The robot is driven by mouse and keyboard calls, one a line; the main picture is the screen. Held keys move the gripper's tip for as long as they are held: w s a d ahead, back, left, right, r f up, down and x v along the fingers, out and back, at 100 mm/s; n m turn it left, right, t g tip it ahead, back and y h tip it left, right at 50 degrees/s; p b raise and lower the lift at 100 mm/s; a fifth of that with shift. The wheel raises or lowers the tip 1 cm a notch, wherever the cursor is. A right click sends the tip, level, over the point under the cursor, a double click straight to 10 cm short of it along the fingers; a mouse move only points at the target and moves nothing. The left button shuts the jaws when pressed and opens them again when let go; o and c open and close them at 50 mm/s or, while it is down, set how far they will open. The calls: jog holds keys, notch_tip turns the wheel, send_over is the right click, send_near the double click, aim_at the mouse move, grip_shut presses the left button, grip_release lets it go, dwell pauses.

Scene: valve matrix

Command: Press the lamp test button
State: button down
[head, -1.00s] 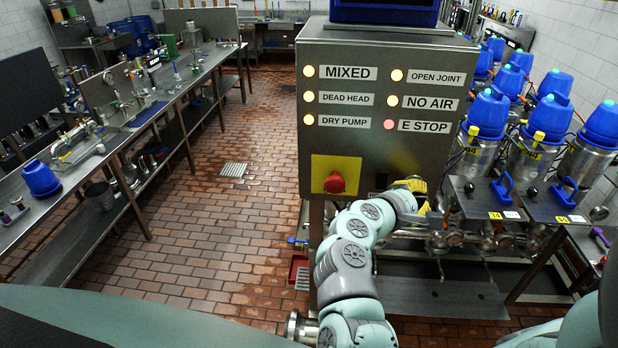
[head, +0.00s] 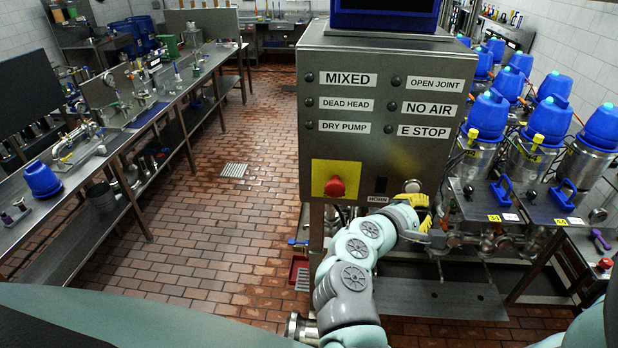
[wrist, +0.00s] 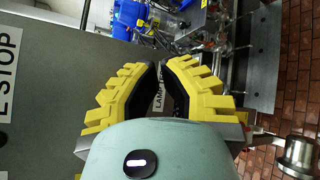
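The steel control panel (head: 340,145) stands in the middle of the head view. A small pale round button (head: 412,186), which looks like the lamp test button, is low on its front. In the wrist view a partly covered label (wrist: 159,97) starting with "LAMP" shows between the fingers; the button is hidden there. My gripper (head: 424,213) has yellow-backed fingers and is just below and right of the button in the head view. In the wrist view its fingertips (wrist: 160,65) come together with nothing visible held. Contact with the panel cannot be told. The lamps beside the labels are dark.
A red emergency-stop knob (head: 335,186) on a yellow plate is left of the button. A small dark switch (head: 381,184) sits between them. Steel kegs with blue caps (head: 487,113) stand on the right. The tiled floor (head: 190,260) on the left is clear.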

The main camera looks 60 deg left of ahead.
jog(key=s+d+p, duration=0.1)
jog(key=s+d, duration=0.1)
jog(key=d, duration=0.1)
jog(key=shift+s, duration=0.35)
jog(key=shift+w, duration=0.1)
dwell(0.7)
